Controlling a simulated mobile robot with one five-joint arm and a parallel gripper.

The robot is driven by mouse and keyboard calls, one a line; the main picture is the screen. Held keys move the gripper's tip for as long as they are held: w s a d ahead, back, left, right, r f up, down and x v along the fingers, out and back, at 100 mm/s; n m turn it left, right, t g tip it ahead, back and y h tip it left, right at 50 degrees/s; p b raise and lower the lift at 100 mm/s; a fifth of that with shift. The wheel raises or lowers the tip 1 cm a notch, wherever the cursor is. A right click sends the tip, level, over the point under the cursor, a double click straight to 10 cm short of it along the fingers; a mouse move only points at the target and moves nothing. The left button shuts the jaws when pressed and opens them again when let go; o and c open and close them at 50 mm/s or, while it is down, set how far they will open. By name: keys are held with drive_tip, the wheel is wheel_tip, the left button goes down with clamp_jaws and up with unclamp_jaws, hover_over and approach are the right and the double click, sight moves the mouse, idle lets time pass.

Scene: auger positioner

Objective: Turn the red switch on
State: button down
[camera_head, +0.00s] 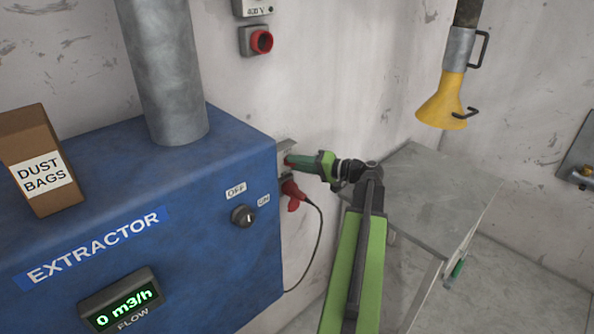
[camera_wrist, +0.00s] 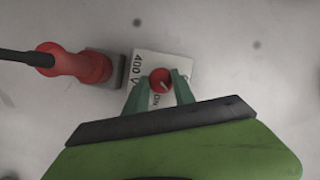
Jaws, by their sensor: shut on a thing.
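The red switch (camera_wrist: 160,80) is a round red knob with a pale mark, on a light plate (camera_wrist: 146,63) lettered "400 V". The plate is fixed to the wall beside the blue extractor. My gripper (camera_wrist: 160,90) has its two green fingers on either side of the knob, shut on it. In the head view my gripper (camera_head: 291,160) reaches left to the plate at the extractor's right side, and it hides most of the knob there. The rest of the plate's lettering is partly hidden by the fingers.
A red plug (camera_wrist: 75,66) with a dark cable sits beside the switch plate; it hangs below my gripper in the head view (camera_head: 292,194). The blue extractor (camera_head: 200,220) has a black OFF/ON knob (camera_head: 243,215) and reads 0 m3/h. A grey table (camera_head: 425,200) stands to the right.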

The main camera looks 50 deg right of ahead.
drive_tip(key=m+b, duration=0.1)
drive_tip(key=m+t+b, duration=0.1)
drive_tip(key=m+b, duration=0.1)
drive_tip(key=m+t+y+b, duration=0.1)
drive_tip(key=shift+f+m+b, duration=0.35)
drive_tip(key=shift+m, duration=0.05)
drive_tip(key=m+t+b, duration=0.1)
drive_tip(key=m+b, duration=0.1)
drive_tip(key=m, duration=0.1)
drive_tip(key=shift+r+m+t+h+b, duration=0.15)
drive_tip(key=shift+m+t+h+b, duration=0.3)
drive_tip(key=shift+m, duration=0.45)
drive_tip(key=shift+r, duration=0.1)
drive_tip(key=c, duration=1.1)
unclamp_jaws()
drive_tip(key=shift+w+a, duration=0.1)
drive_tip(key=shift+w, duration=0.1)
drive_tip(key=shift+o, duration=0.2)
drive_tip(key=shift+s, duration=0.1)
drive_tip(key=b+v, duration=0.4)
drive_tip(key=v, duration=1.3)
drive_tip(key=shift+s+d+f, duration=0.15)
drive_tip(key=shift+d+f, duration=0.1)
